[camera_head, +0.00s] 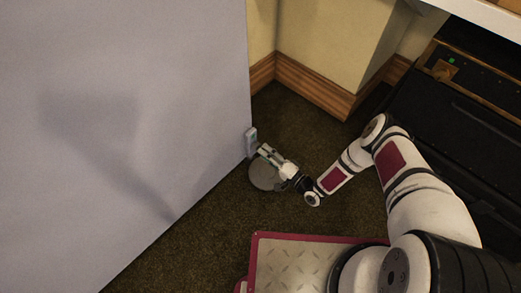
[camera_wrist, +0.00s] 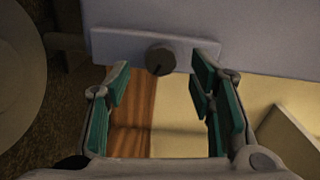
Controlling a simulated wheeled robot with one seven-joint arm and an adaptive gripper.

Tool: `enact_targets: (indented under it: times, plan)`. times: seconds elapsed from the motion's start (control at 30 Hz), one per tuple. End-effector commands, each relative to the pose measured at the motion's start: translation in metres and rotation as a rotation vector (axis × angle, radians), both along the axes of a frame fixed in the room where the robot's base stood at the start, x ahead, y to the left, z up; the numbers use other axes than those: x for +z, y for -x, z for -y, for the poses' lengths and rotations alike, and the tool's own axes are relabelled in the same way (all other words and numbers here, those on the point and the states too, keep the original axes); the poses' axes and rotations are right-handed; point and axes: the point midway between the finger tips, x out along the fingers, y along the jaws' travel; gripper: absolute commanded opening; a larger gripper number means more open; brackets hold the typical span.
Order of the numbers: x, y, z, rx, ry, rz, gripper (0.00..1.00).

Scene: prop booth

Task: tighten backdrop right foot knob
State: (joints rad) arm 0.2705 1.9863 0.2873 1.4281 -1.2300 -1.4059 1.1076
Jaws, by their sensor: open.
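The backdrop (camera_head: 130,110) is a large pale grey panel standing at the left in the head view. At its right edge is a light bracket (camera_head: 250,140), with a round grey foot disc (camera_head: 265,175) on the carpet below. My gripper (camera_head: 263,152) is close beside the bracket. In the wrist view the dark round knob (camera_wrist: 160,60) sits on a pale plate (camera_wrist: 115,45) on the panel. My gripper (camera_wrist: 160,78) is open, its green-padded fingers to either side of the knob with gaps. I cannot tell whether the tips reach past it. The head view hides the knob.
A cream wall with a wooden baseboard (camera_head: 310,92) stands behind the panel's edge. Black cases (camera_head: 460,120) fill the right side, under a white surface (camera_head: 485,15) at top right. Dark carpet (camera_head: 210,225) is open in front of the panel.

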Motion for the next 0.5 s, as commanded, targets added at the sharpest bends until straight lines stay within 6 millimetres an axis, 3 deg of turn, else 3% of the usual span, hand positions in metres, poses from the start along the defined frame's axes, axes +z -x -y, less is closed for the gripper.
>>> enact_targets:
  times: [0.2,0.5]
  plan:
    - [0.0,0.028,0.037,-0.003,0.0,-0.003,0.49]
    - [0.0,0.049,0.063,0.0,-0.001,-0.001,0.49]
